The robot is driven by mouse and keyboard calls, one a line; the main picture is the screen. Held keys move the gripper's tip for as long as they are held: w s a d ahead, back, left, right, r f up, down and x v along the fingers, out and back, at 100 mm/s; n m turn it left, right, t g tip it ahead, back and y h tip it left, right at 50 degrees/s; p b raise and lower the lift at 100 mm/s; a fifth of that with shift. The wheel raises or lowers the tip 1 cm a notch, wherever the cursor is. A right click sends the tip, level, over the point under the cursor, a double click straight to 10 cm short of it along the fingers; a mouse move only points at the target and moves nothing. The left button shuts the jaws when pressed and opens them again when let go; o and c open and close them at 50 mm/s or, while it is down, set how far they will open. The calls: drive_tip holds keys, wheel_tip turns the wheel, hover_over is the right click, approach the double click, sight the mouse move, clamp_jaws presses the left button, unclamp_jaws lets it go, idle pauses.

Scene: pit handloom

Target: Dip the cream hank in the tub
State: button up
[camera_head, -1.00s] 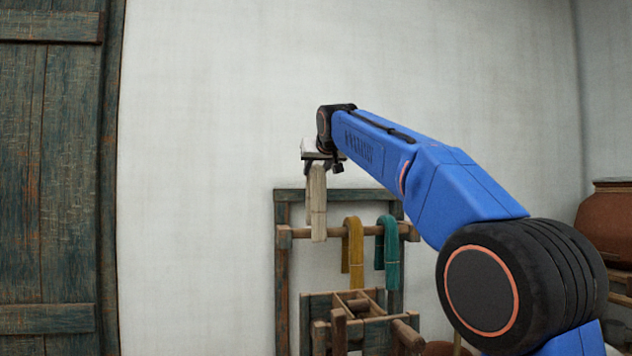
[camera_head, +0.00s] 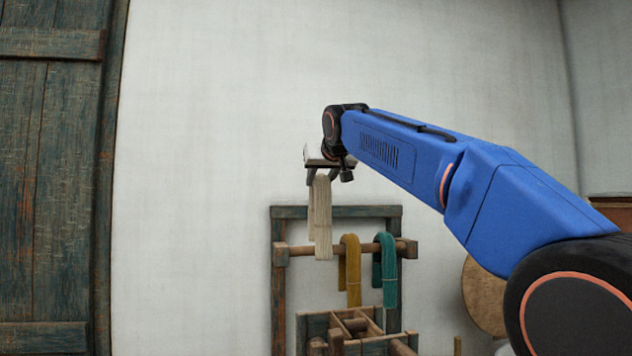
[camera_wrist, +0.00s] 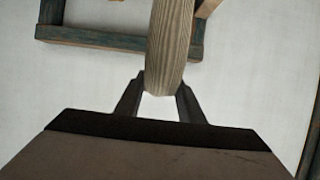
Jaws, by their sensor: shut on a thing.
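The cream hank (camera_head: 322,220) hangs down from my gripper (camera_head: 318,176), in front of the white wall at the left end of the rack. In the wrist view the hank (camera_wrist: 170,45) passes between the two fingers of my gripper (camera_wrist: 160,85), which are shut on its top loop. Its lower end hangs beside the rack's peg bar in the head view; I cannot tell whether it touches the bar. No tub can be made out in these frames.
A wooden rack (camera_head: 336,211) holds a mustard hank (camera_head: 350,270) and a teal hank (camera_head: 387,270) on its bar. A wooden divided frame (camera_head: 345,325) stands below. A dark plank door (camera_head: 50,180) is at left. A round tan object (camera_head: 484,297) is at right.

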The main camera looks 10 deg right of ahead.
drive_tip(key=s, duration=0.9)
drive_tip(key=shift+s+r, duration=0.1)
drive_tip(key=shift+r, duration=0.05)
drive_tip(key=shift+s+r, duration=0.1)
drive_tip(key=shift+r, duration=1.95)
